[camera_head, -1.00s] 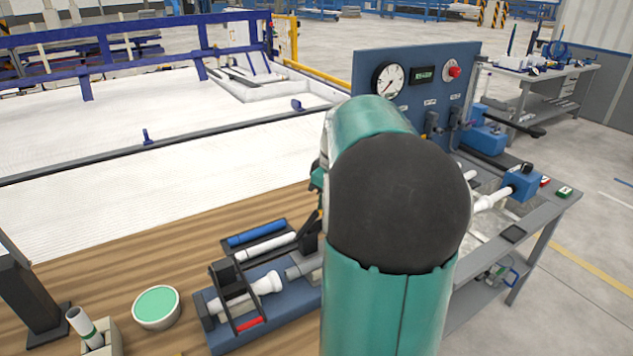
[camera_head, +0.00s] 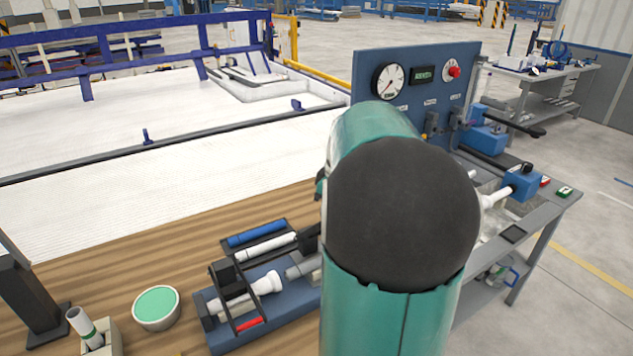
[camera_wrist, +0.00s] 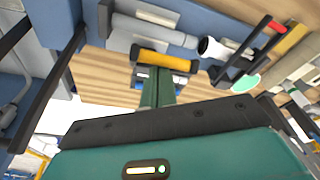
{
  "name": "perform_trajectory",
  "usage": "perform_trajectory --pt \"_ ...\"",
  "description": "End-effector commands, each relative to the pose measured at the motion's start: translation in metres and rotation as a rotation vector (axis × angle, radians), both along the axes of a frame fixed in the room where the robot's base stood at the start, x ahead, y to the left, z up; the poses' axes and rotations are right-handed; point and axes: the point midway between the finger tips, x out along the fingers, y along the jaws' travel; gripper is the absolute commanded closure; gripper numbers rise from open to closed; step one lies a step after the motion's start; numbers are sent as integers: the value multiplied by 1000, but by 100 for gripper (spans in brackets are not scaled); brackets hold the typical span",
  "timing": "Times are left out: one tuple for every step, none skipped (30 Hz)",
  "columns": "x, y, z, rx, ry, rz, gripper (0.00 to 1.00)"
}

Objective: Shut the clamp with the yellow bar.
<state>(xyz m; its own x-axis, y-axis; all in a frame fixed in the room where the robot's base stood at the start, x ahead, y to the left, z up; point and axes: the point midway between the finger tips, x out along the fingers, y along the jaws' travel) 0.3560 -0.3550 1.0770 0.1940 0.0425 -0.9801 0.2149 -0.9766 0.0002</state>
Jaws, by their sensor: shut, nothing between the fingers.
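The yellow bar (camera_wrist: 165,61) shows in the wrist view, joining two black clamp arms (camera_wrist: 194,66). My gripper (camera_wrist: 155,84) is shut and empty, its green fingers right at the bar and partly behind it; I cannot tell whether they touch. A grey pipe (camera_wrist: 155,32) lies on the blue fixture (camera_wrist: 92,52) beside the bar. In the head view my arm hides the yellow bar and my gripper; the fixture (camera_head: 284,330) shows left of my arm. Its other clamp, with a red bar (camera_head: 249,324), lies across a white flared pipe (camera_head: 265,285).
A blue tube (camera_head: 257,233) and a white tube (camera_head: 266,247) lie in a black tray behind the fixture. A green-topped bowl (camera_head: 156,307) and a holder with a pipe (camera_head: 87,328) stand left on the wooden table. A gauge panel (camera_head: 410,80) stands behind my arm.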

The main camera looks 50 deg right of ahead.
Motion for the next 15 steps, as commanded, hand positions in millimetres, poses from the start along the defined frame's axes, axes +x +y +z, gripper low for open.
perform_trajectory --pt "0 0 0 0 0 0 100" --pt "0 0 0 0 0 0 100" --pt "-1 0 -1 0 0 0 100" --pt "-2 1 -1 0 0 -1 100" --pt "-3 1 -2 0 1 -1 100" --pt "-5 1 -3 0 0 -1 100" --pt "-6 2 -4 -1 1 -1 100" --pt "-8 2 -5 -1 1 -1 100" --pt "-10 3 -7 0 1 -2 100" --pt "-11 3 -8 1 1 -2 100" --pt "-13 4 -9 1 1 -2 100" --pt "-15 4 -11 1 1 -1 100" --pt "-16 5 -12 1 1 -1 100" --pt "-17 5 -13 0 1 0 100" --pt "-18 6 -14 0 1 -1 100"
